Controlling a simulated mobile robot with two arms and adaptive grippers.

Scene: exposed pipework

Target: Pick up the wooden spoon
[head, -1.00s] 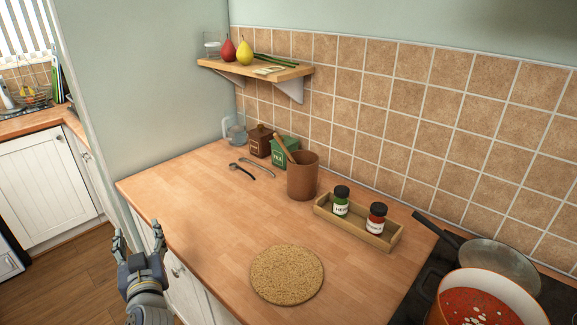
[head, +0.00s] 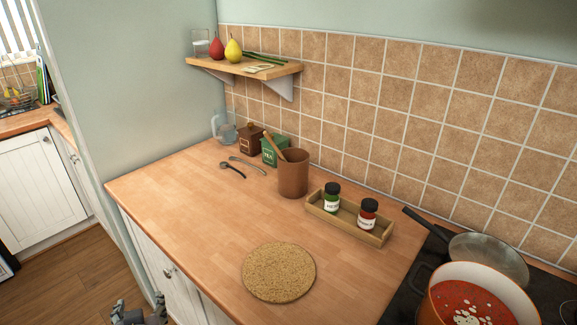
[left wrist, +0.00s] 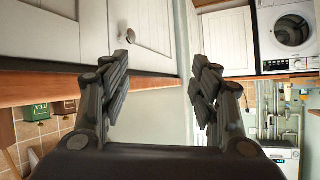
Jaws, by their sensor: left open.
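The wooden spoon (head: 275,146) stands tilted in a brown cylindrical pot (head: 293,174) on the counter, with its handle leaning out to the upper left. The part inside the pot is hidden. My left gripper (head: 138,308) is at the bottom edge of the head view, mostly cut off, below and in front of the counter, far from the spoon. In the left wrist view my left gripper (left wrist: 160,80) has its two fingers wide apart with nothing between them. My right gripper is not in view.
A green tea tin (head: 274,150), a brown tin (head: 250,142) and a glass jug (head: 222,130) stand behind the pot. A spice tray (head: 345,222) stands right of it. A cork mat (head: 279,272) lies in front. A soup pot (head: 475,300) is on the hob.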

